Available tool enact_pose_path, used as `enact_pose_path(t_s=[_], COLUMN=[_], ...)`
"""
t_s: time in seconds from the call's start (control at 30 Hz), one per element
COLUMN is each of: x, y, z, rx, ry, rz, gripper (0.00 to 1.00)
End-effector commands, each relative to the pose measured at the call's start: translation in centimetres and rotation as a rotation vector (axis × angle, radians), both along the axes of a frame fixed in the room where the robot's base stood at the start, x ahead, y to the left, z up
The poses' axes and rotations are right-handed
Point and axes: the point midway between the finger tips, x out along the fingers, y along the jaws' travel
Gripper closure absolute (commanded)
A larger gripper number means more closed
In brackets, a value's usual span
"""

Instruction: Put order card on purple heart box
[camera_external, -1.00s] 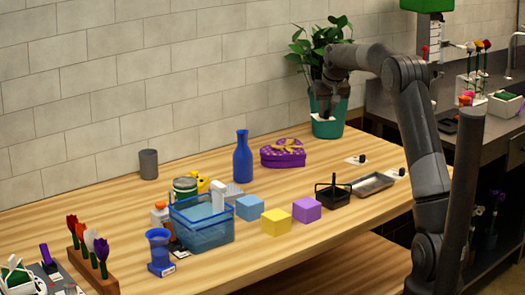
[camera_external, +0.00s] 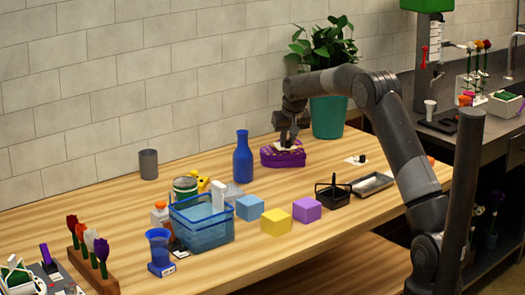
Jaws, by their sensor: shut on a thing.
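The purple heart box (camera_external: 283,159) stands on the wooden table near its back right part, beside the blue bottle.
A blue bottle (camera_external: 242,158) stands close left of the box. A potted plant (camera_external: 328,116) stands behind it to the right. A black caddy (camera_external: 333,192), a metal tray (camera_external: 373,185) and purple, yellow and blue cubes are nearer the front. A white card with a black knob (camera_external: 357,160) lies to the right.

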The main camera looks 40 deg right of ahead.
Motion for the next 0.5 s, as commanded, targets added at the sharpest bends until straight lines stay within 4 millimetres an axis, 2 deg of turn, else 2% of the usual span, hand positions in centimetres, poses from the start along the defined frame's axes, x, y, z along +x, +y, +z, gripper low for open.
enact_pose_path(t_s=[0.1,0.47,0.5], x=[0.0,0.0,0.0], y=[0.0,0.0,0.0], z=[-1.8,-2.3,-2.3], rx=[0.001,0.000,0.000], ry=[0.003,0.001,0.001], rz=[0.000,0.000,0.000], gripper=[1.00,1.00,0.84])
